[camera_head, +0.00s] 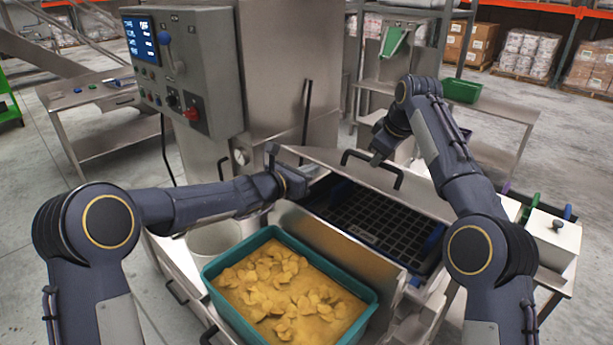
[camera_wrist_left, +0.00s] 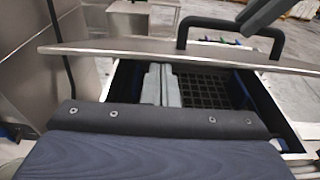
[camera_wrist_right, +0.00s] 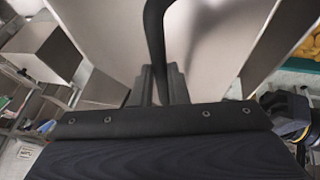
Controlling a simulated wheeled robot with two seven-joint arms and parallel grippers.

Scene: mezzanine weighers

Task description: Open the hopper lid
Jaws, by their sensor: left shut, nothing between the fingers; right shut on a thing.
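The hopper lid (camera_head: 345,178) is a steel plate, raised at a tilt over the open hopper (camera_head: 375,235), whose dark grid shows beneath it. The lid's black bar handle (camera_head: 398,172) stands on its upper face. My right gripper (camera_head: 378,158) is shut on this handle; the right wrist view shows the black bar (camera_wrist_right: 155,40) between the fingers (camera_wrist_right: 160,85). My left gripper (camera_head: 305,172) is shut and empty at the lid's left end, close to its edge. The left wrist view shows its fingers (camera_wrist_left: 160,85) together over the opening, below the lid's edge (camera_wrist_left: 200,53); contact cannot be told.
A teal bin (camera_head: 225,290) of yellow chips stands in front of the hopper. A grey control box (camera_head: 190,70) is on the column behind my left arm. A white box (camera_head: 553,243) sits at the right. A steel table (camera_head: 100,120) is at the far left.

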